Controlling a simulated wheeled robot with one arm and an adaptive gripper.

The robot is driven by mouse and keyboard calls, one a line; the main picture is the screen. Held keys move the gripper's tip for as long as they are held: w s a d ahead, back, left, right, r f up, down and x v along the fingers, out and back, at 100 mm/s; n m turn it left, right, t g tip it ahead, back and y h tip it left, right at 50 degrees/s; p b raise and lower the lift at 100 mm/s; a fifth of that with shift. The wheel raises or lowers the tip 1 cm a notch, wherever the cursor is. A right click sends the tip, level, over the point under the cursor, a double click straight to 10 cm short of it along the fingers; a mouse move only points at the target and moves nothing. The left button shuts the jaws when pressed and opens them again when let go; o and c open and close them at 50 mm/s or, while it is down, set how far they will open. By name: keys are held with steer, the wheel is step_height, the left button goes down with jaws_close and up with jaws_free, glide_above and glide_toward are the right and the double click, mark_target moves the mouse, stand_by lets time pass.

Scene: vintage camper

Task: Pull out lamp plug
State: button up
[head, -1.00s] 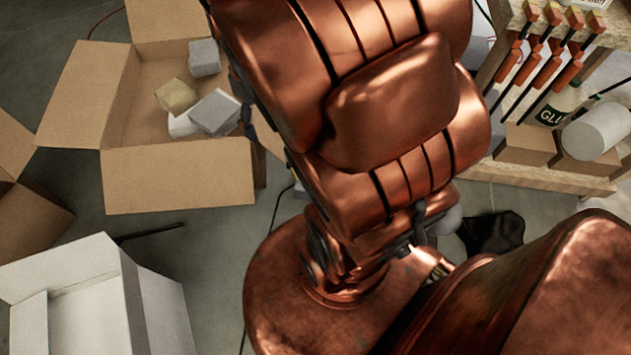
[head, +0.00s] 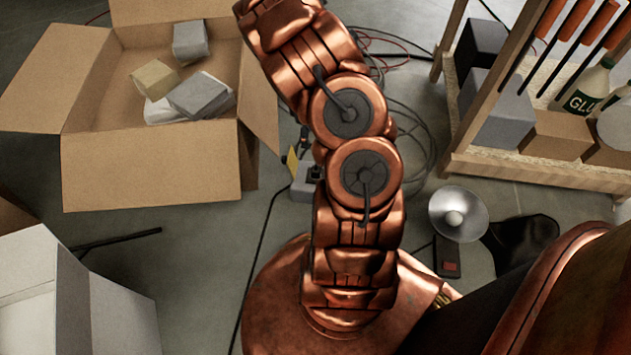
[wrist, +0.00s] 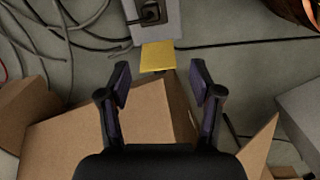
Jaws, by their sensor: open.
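A grey power strip (head: 301,193) lies on the floor, partly hidden by my arm in the head view. A black plug (head: 315,173) sits in it, and a yellow tag (head: 292,164) is at its side. In the wrist view, the strip (wrist: 170,30) is at the top with a black plug (wrist: 151,12) and its cord, and the yellow tag (wrist: 157,56) is below. My gripper (wrist: 160,80) is open and empty, short of the plug. A lamp (head: 457,214) with a silver reflector stands at right. I cannot tell which plug is the lamp's.
An open cardboard box (head: 150,175) holds several blocks, and its flap (wrist: 100,130) lies under my gripper. A white box (head: 60,285) is at lower left. A wooden shelf (head: 530,170) stands at right. Loose cables (wrist: 65,25) cover the floor near the strip.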

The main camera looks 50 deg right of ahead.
steer(key=shift+n, duration=0.8)
steer(key=d+f+b, duration=0.1)
steer(key=f, duration=0.3)
steer(key=f+b, duration=0.1)
steer(key=f, duration=0.4)
steer(key=d+f+b, duration=0.1)
steer(key=f+b, duration=0.1)
steer(key=f, duration=0.2)
steer(key=shift+s+d+f, duration=0.25)
steer(key=shift+d, duration=0.1)
steer(key=shift+f, duration=0.1)
step_height(320, 180, down, 5)
steer(key=b, duration=0.3)
steer(key=shift+b, duration=0.3)
steer(key=shift+a+f, duration=0.1)
steer(key=shift+f, duration=1.8)
steer(key=shift+p, duration=1.3)
